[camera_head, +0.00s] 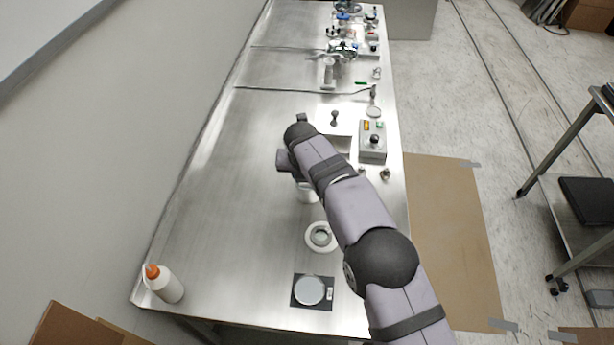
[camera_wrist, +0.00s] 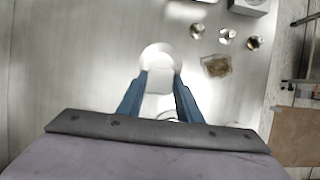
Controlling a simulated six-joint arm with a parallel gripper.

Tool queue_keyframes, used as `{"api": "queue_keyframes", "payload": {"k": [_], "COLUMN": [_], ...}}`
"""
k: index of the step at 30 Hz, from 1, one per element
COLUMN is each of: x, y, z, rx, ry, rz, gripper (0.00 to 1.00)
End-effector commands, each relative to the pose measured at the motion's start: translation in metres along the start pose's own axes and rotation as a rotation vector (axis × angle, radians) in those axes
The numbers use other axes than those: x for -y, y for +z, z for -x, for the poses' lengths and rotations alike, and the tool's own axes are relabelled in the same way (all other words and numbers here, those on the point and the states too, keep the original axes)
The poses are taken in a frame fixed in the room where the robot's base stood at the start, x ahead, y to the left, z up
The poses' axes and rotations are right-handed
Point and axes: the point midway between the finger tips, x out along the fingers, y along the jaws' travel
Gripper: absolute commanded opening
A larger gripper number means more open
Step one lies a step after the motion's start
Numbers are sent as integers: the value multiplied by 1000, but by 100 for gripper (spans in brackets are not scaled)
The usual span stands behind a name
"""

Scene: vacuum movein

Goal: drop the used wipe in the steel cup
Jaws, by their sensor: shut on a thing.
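My gripper shows in the wrist view (camera_wrist: 162,82) with two blue fingers shut on a pale, whitish thing (camera_wrist: 158,104). Glare keeps me from telling whether that thing is the wipe. A bright round shape (camera_wrist: 160,54) shows just beyond the fingertips; I cannot tell whether it is the steel cup's mouth. A tan, crumpled-looking square (camera_wrist: 215,67) lies to the right of the fingers. In the head view, my arm hides the fingers, and a white cylindrical thing (camera_head: 307,192) shows partly beside the arm.
A white ring with a metal centre (camera_head: 320,237) and a pale disc on a black square (camera_head: 312,290) are nearer the front. A bottle with an orange cap (camera_head: 164,283) stands front left. A control box (camera_head: 372,142) stands right. The table's left middle is clear.

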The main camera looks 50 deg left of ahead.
Motion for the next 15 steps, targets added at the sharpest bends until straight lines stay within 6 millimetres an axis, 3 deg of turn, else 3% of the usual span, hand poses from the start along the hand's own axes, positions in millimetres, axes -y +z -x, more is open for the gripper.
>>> {"api": "queue_keyframes", "payload": {"k": [15], "x": [0], "y": [-5], "z": [-13], "rx": [1], "ry": [1], "rz": [-1], "gripper": [8]}}
